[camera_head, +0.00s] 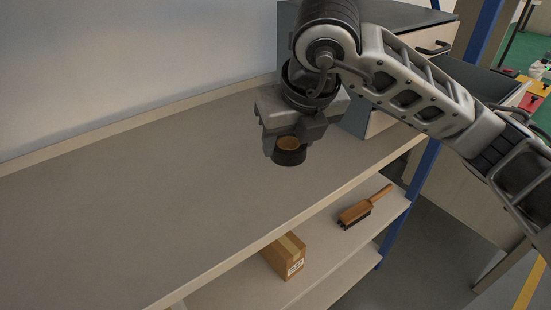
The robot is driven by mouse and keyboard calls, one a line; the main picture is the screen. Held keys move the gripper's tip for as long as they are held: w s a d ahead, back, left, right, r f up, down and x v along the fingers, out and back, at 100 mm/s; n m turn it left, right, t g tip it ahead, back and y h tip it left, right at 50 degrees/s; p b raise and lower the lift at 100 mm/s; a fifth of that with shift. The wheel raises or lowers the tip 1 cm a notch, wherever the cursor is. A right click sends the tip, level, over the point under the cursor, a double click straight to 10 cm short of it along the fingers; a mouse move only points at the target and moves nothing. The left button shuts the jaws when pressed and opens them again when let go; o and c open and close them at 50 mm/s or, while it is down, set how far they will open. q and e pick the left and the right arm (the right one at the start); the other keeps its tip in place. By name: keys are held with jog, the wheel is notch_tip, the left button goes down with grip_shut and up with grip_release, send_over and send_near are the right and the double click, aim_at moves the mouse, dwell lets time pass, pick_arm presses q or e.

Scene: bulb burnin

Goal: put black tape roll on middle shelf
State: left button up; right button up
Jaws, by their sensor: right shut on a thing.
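My right gripper (287,138) comes in from the right and points down above the top shelf board. It is shut on the black tape roll (289,157), whose dark side and brown inner core show below the fingers. The roll appears to be held over the top board (150,180); I cannot tell how far above it. The middle shelf (325,235) shows below the top board's front edge. My left gripper is not in view.
On the middle shelf lie a cardboard box (285,256) and a wooden-handled brush (365,207), with some bare board between them. A lower shelf (345,277) shows beneath. A grey case with drawers (380,122) stands at the back right. A blue post (408,200) bounds the shelves' right end.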

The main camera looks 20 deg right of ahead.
send_near(274, 173)
jog(key=shift+w+f, duration=0.9)
jog(key=shift+w, duration=0.1)
jog(key=f, duration=0.3)
jog(key=shift+w+f, duration=0.2)
jog(key=shift+f, duration=0.05)
jog(key=shift+f, duration=0.15)
jog(key=o, duration=1)
jog(key=shift+c, duration=0.2)
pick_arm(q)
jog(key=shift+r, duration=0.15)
